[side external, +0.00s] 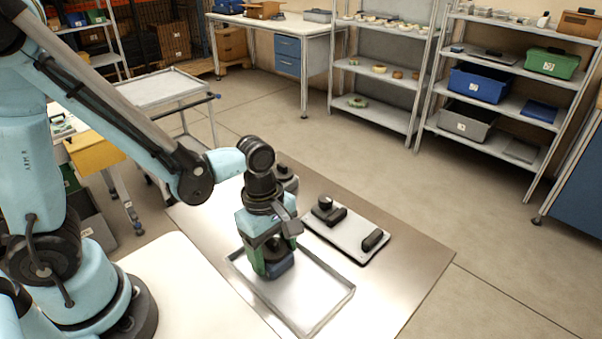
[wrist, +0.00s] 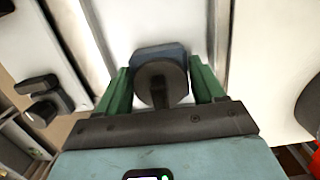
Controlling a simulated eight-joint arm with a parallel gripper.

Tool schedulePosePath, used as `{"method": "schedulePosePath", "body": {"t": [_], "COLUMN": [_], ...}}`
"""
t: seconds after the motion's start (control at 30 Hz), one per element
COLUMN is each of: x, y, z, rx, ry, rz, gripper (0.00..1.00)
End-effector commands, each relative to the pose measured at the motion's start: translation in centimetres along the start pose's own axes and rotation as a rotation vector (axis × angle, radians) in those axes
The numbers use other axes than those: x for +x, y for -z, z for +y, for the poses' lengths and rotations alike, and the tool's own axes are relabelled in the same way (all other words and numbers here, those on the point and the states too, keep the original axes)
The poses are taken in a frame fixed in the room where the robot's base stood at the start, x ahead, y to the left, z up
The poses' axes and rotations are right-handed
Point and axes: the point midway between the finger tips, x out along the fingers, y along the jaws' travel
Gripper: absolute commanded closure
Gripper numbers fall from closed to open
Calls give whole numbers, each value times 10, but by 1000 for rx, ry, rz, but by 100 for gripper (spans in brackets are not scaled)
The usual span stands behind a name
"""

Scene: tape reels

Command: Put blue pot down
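The blue pot (side external: 281,264) is a small, dark blue piece, low in the shallow metal tray (side external: 318,310). In the wrist view the blue pot (wrist: 160,52) shows a dark round knob facing the camera. My gripper (side external: 266,262) points down over the tray's far left part, its green fingers on either side of the pot. In the wrist view my gripper (wrist: 161,84) has a finger close against each side of the pot and looks shut on it. Whether the pot's underside touches the tray floor is hidden.
A white board (side external: 345,228) with dark knobbed pieces lies just right of the tray on the metal tabletop (side external: 415,258). Another dark piece (side external: 287,176) stands behind my gripper. The near right part of the tray is empty. Shelves (side external: 505,100) stand well back.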

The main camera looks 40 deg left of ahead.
Motion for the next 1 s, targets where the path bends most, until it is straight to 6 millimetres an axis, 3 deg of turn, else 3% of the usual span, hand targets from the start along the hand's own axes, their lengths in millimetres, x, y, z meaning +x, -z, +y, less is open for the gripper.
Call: {"method": "schedulePosePath", "body": {"t": [0.13, 0.53, 1.0], "x": [0, -6, -60], "y": [0, 0, 0], "z": [0, 0, -1], "rx": [0, 0, -1], "ry": [0, 0, 0], "rz": [0, 0, 0], "gripper": [11, 11, 11]}}
